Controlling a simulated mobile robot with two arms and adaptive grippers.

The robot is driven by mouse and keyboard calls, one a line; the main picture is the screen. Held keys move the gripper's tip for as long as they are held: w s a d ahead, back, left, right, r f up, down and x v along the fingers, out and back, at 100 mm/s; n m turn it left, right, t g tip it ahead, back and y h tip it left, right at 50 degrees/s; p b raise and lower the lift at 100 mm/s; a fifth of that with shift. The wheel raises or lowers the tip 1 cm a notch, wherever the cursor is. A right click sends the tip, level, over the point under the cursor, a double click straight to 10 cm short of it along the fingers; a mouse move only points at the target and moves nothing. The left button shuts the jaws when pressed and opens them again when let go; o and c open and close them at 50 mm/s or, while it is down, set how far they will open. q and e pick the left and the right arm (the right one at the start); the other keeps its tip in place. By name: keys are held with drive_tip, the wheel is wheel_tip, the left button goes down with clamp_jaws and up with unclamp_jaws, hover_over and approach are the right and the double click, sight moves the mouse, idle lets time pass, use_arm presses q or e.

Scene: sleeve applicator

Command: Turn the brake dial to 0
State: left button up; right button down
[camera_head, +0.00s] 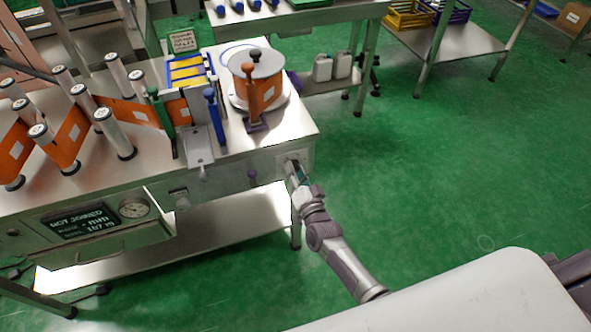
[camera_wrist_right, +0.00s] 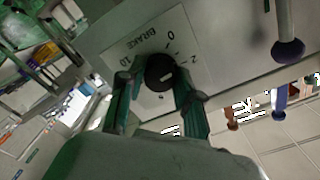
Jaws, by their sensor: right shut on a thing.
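The brake dial (camera_wrist_right: 160,72) is a small black round knob with a short pale mark on its face. It sits on a white plate (camera_wrist_right: 150,35) printed BRAKE, with 0, 2 and 10 readable around it; the plate appears turned over in the right wrist view. My right gripper (camera_wrist_right: 158,88) is shut on the dial, one green finger on each side. Which number the pale mark points to I cannot tell. In the head view my right gripper (camera_head: 298,177) is at the right end of the machine front and hides the dial. My left gripper is not in view.
The steel machine (camera_head: 225,165) carries several rollers, an orange web and an orange reel (camera_head: 257,85). Its front has a display (camera_head: 78,222) and a gauge (camera_head: 133,208). A purple knob (camera_wrist_right: 288,50) sticks out near the dial. Green floor to the right is clear.

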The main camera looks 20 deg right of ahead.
drive_tip(key=shift+f+n+p, duration=0.1)
drive_tip(key=shift+n+p, duration=0.4)
drive_tip(key=shift+n, duration=3.6)
drive_tip(key=c, duration=0.8)
unclamp_jaws()
drive_tip(key=shift+o, duration=0.2)
drive_tip(key=s, duration=1.2)
drive_tip(key=shift+d, duration=0.2)
